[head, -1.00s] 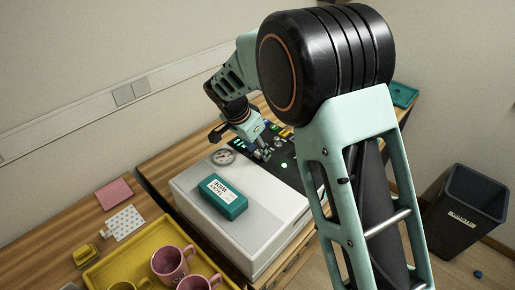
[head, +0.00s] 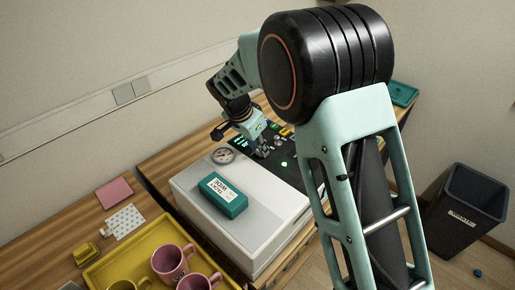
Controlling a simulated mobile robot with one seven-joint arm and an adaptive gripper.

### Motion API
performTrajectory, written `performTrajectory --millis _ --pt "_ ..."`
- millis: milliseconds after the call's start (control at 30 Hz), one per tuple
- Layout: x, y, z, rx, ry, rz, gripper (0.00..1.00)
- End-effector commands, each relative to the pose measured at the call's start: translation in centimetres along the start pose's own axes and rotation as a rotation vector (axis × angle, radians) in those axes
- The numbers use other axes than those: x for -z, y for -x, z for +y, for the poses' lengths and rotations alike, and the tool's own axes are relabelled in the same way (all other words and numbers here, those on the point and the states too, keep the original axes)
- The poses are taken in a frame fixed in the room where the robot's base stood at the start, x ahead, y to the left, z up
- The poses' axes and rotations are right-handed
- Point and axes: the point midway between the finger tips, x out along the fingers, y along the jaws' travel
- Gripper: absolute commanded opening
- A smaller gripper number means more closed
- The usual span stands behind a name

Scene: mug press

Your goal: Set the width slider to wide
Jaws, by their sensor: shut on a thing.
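The press (head: 250,242) is a white box with a dark control panel (head: 292,172) at its far end. A green light glows on the panel. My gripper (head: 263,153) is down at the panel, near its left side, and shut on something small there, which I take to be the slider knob. The fingers hide the knob, and the slider's track and marks are too small to read. A round gauge (head: 222,156) sits just left of my gripper.
A teal box (head: 222,196) lies on the press's white top. A yellow tray (head: 104,272) with pink mugs (head: 172,262) stands at the front left. A dark bin (head: 468,205) is on the floor at right. My arm hides the panel's right part.

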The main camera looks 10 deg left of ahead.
Motion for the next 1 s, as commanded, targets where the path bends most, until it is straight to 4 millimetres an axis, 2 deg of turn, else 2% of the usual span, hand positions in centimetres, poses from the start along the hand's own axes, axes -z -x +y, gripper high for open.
performTrajectory --millis 100,200,467,500,667,1000 --pt "2.1 -1.0 0.0 0.001 -0.006 0.003 0.00" --pt "3.0 -1.3 0.0 0.001 -0.005 0.003 0.00" --pt "3.4 -1.2 0.0 0.003 -0.002 0.006 0.00" --pt "3.4 -1.2 0.0 0.003 -0.002 0.006 0.19" --pt "3.4 -1.2 0.0 0.002 -0.002 0.005 0.36" --pt "3.2 -0.8 0.0 0.003 -0.002 0.003 0.36"
